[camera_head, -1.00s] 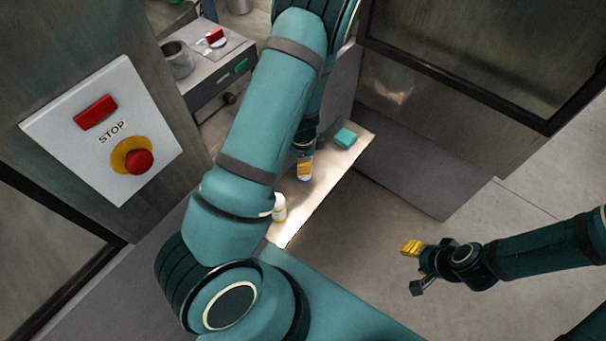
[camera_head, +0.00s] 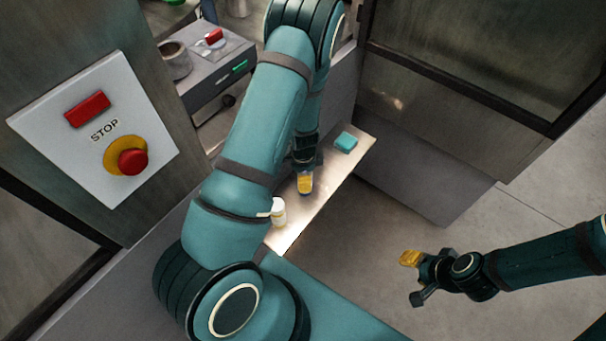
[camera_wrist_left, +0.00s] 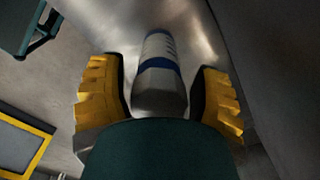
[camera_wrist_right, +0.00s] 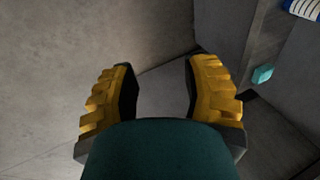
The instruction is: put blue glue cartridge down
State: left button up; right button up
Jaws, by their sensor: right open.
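The blue glue cartridge (camera_wrist_left: 160,75), a grey tube with a blue band, lies between the fingers of my left gripper (camera_wrist_left: 160,100) in the left wrist view. Narrow gaps show on both sides, so the gripper looks open around it. Bare metal shelf surface shows beyond the cartridge; whether it rests on it I cannot tell. In the head view my left gripper (camera_head: 305,183) is low over the lit shelf (camera_head: 325,180), and the cartridge is mostly hidden. My right gripper (camera_head: 415,275) is open and empty over the floor; its spread fingers show in the right wrist view (camera_wrist_right: 163,100).
A white bottle (camera_head: 278,212) stands on the near part of the shelf, close to my left arm. A teal block (camera_head: 346,142) lies at the shelf's far end. A panel with a red stop button (camera_head: 132,161) is at left. Cabinet walls border the shelf.

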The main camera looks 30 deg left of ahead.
pick_arm(q)
jog(key=shift+r, duration=0.1)
notch_tip(320, 180, up, 12)
jog(key=p, duration=0.5)
jog(key=s+d+f+n+t+h, duration=0.1)
jog(key=s+d+n, duration=0.3)
jog(key=d, duration=0.5)
jog(key=s+d+f+n+t+h, duration=0.1)
jog(key=s+d+n, duration=0.3)
jog(key=d+n, duration=0.4)
jog(key=shift+d+f+h, duration=0.35)
jog(key=shift+d+h, duration=0.35)
jog(key=shift+h, duration=0.2)
jog(key=shift+s, duration=0.1)
jog(key=f+b, duration=0.3)
jog(key=f, duration=0.1)
jog(key=shift+s+d+b, duration=0.1)
jog(key=shift+s+b, duration=0.2)
jog(key=shift+b, duration=0.05)
